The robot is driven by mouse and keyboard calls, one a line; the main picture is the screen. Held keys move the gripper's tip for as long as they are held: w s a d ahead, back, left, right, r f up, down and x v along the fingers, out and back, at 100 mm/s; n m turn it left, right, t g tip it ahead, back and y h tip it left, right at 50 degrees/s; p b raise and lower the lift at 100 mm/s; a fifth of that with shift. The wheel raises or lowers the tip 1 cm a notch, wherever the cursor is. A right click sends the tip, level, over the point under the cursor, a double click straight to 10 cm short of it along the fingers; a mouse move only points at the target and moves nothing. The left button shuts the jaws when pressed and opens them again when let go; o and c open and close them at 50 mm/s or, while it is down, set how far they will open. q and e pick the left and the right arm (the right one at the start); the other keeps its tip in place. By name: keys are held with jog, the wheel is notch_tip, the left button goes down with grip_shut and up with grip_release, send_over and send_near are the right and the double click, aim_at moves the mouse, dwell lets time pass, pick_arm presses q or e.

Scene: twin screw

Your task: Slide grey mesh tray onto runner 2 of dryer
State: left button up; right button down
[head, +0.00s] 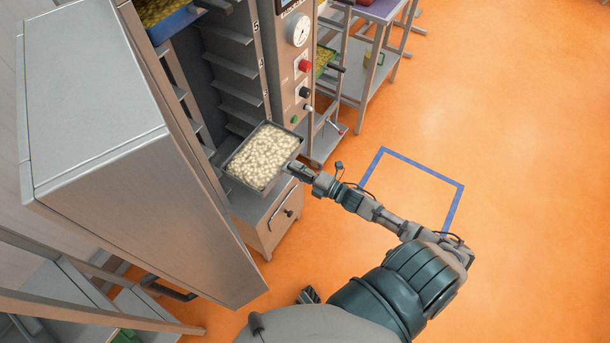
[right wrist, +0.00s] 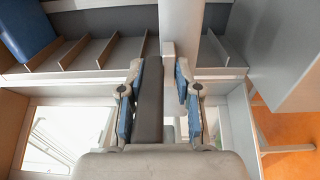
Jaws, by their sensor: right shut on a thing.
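The grey mesh tray (head: 240,176), filled with pale pieces, is held out at the open front of the dryer (head: 273,55). My right gripper (head: 299,171) is shut on its near right edge. In the right wrist view the fingers (right wrist: 158,100) stand on both sides of a dark grey bar, part of what is held. The dryer's runners (head: 238,92) show as a stack of ledges above and behind the tray. Whether the tray touches a runner is hidden. My left gripper is not in view.
A blue tray (head: 178,22) with yellow pieces sits higher in the dryer. A control panel (head: 300,70) is right of the opening. A metal cart (head: 350,85) stands farther back.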

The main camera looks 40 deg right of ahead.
aim_at(276, 164)
jog(key=b+x, duration=0.2)
jog(key=x, duration=0.8)
jog(key=shift+w+b, duration=0.25)
jog(key=shift+b, duration=0.15)
jog(key=b+x, duration=0.2)
jog(key=x, duration=0.6)
jog(key=shift+w+f, duration=0.1)
jog(key=shift+w, duration=0.05)
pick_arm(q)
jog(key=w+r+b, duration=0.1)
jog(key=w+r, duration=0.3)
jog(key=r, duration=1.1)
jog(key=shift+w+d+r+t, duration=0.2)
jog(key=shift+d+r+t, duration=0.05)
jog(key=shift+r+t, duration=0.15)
pick_arm(e)
jog(key=shift+x, duration=1.15)
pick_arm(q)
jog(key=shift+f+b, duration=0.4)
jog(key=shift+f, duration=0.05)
pick_arm(e)
jog(key=shift+d+f, duration=0.1)
jog(key=shift+f, duration=0.3)
jog(key=c, duration=0.7)
grip_release()
jog(key=shift+f, duration=0.15)
jog(key=v, duration=1.2)
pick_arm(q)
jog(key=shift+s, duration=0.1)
